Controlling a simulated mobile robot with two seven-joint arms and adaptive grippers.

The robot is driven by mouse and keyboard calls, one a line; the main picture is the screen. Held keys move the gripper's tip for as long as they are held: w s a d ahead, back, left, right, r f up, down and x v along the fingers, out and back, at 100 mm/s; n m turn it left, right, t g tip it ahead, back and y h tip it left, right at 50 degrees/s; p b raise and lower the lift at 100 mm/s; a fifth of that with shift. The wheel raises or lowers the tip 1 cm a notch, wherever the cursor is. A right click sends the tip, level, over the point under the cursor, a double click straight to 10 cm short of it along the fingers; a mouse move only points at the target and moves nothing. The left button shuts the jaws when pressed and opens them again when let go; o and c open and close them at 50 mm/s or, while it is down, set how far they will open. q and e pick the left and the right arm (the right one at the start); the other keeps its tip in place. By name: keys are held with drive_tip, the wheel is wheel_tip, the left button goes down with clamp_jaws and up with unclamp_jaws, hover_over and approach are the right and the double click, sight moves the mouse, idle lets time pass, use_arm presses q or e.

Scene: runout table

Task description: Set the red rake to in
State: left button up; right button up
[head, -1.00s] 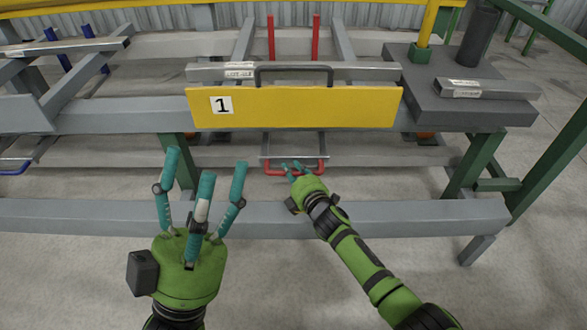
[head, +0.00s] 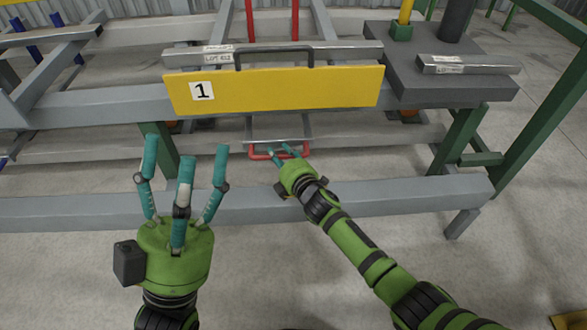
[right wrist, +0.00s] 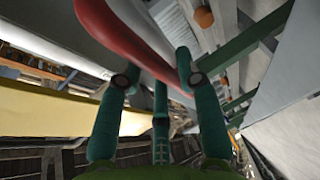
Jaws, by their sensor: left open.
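The red rake's red U-shaped handle (head: 262,156) hangs on grey rods under the yellow board marked 1, at the front of the table. Two red uprights (head: 250,20) stand behind the board. My right gripper (head: 281,151) is at the handle, its fingers overlapping the handle's right half. In the right wrist view a red bar (right wrist: 115,35) passes close against the fingers of this gripper (right wrist: 158,70). Whether they close around it is unclear. My left gripper (head: 185,160) is open and empty, fingers up, in front of the lower grey beam.
The yellow board (head: 290,90) and a grey bar with a dark handle (head: 275,55) lie above the red handle. A grey beam (head: 380,197) crosses low in front. A dark block (head: 450,85) carrying a metal bar stands at right. Blue uprights (head: 58,20) are at far left.

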drive_tip(key=v, duration=1.1)
